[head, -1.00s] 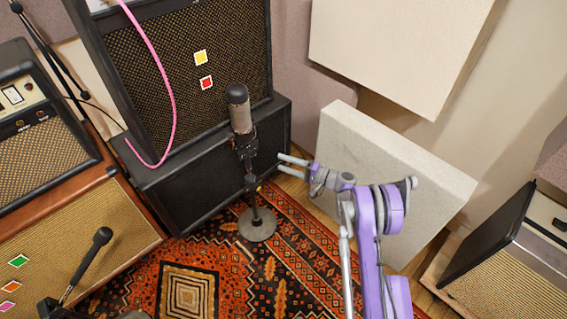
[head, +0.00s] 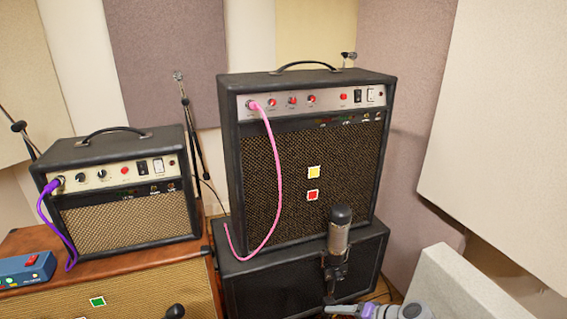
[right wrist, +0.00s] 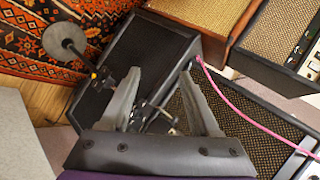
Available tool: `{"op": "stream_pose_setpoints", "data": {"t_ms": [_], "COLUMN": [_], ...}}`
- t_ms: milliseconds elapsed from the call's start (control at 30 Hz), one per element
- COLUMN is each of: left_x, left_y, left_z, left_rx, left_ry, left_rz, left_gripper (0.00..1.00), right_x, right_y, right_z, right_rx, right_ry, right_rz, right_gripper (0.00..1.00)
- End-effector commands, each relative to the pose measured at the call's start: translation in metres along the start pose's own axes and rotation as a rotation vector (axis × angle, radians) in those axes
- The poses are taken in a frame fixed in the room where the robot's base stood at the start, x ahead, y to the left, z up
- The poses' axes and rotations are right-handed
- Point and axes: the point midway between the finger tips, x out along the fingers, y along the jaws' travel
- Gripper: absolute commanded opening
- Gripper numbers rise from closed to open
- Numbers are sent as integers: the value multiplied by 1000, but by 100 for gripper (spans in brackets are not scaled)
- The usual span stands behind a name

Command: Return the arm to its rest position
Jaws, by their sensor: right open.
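My right gripper (head: 330,309) shows at the bottom edge of the head view, just below the dark microphone (head: 339,232) on its stand. Most of the arm is out of frame. In the right wrist view its two grey fingers (right wrist: 162,75) are spread apart with nothing held. The microphone stand (right wrist: 92,68) passes behind the left finger there, and part of it shows between the fingers. I cannot tell how far it is from them. My left gripper is not in view.
A tall black amp (head: 340,150) with a pink cable (head: 277,185) stands on a black cabinet (head: 290,285). A smaller amp (head: 120,215) and a blue pedal (head: 27,269) sit on a brown cabinet (head: 180,255) at left. A pale panel (head: 455,290) stands at lower right.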

Motion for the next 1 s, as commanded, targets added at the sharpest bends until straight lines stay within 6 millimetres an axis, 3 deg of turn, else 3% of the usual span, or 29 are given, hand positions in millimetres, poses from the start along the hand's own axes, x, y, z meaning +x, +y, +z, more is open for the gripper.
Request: {"op": "stream_pose_setpoints", "data": {"t_ms": [33,233,500,867,1000], "left_x": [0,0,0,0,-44], "left_y": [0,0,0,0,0], "left_z": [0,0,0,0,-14], "left_rx": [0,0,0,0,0], "left_ry": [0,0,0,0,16], "left_rz": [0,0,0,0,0], "left_gripper": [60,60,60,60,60], "right_x": [-11,-53,-110,-155,-185], "right_y": [-5,-1,32,79,42], "right_z": [21,92,172,226,217], "right_rx": [-33,-174,-381,-587,-587], "right_ry": [-12,-40,-49,-32,-16], "right_rz": [50,257,501,701,694], "right_gripper": [62,62,62,62,62]}}
